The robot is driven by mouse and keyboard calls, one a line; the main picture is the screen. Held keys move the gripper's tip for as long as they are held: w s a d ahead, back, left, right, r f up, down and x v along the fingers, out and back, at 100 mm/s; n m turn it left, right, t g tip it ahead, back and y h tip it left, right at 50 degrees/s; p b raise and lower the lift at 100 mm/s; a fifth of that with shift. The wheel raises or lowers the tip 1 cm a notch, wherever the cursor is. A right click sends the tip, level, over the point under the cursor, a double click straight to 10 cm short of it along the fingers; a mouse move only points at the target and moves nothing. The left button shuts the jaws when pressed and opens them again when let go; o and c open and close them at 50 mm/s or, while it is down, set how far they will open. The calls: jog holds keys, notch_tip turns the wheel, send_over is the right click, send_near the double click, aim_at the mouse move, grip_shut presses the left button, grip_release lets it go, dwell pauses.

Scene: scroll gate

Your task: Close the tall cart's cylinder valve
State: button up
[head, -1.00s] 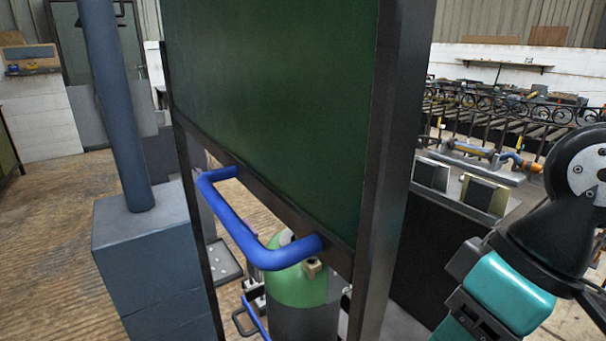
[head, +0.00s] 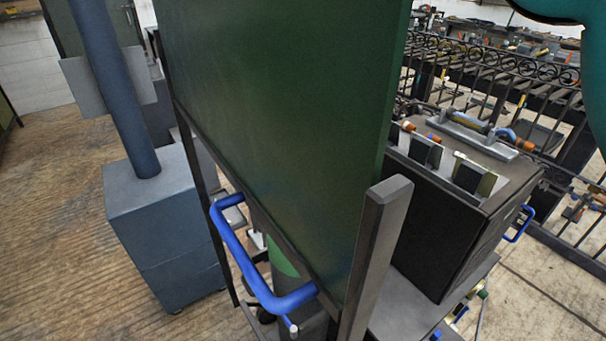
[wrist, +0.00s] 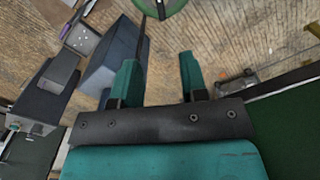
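A gas cylinder with a green shoulder (head: 283,258) stands low behind a big dark green panel (head: 290,120) in the head view. The panel and a blue handle (head: 238,255) cover most of it, and I cannot make out its valve. My gripper (wrist: 158,60) shows in the wrist view with its two teal fingers apart and nothing between them. A round green thing (wrist: 163,6) is cut off at the top edge of that view, beyond the fingertips; I cannot tell what it is. The gripper itself is outside the head view.
A blue-grey box with a post (head: 150,205) stands left of the panel. A black cabinet (head: 445,210) with a clamp and blocks on top stands to the right. Ironwork railings (head: 500,75) are behind it. Wooden floor (head: 60,220) is clear at the left.

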notch_tip(320, 180, down, 17)
jog(key=p, duration=0.3)
jog(key=shift+p, duration=0.3)
grip_shut()
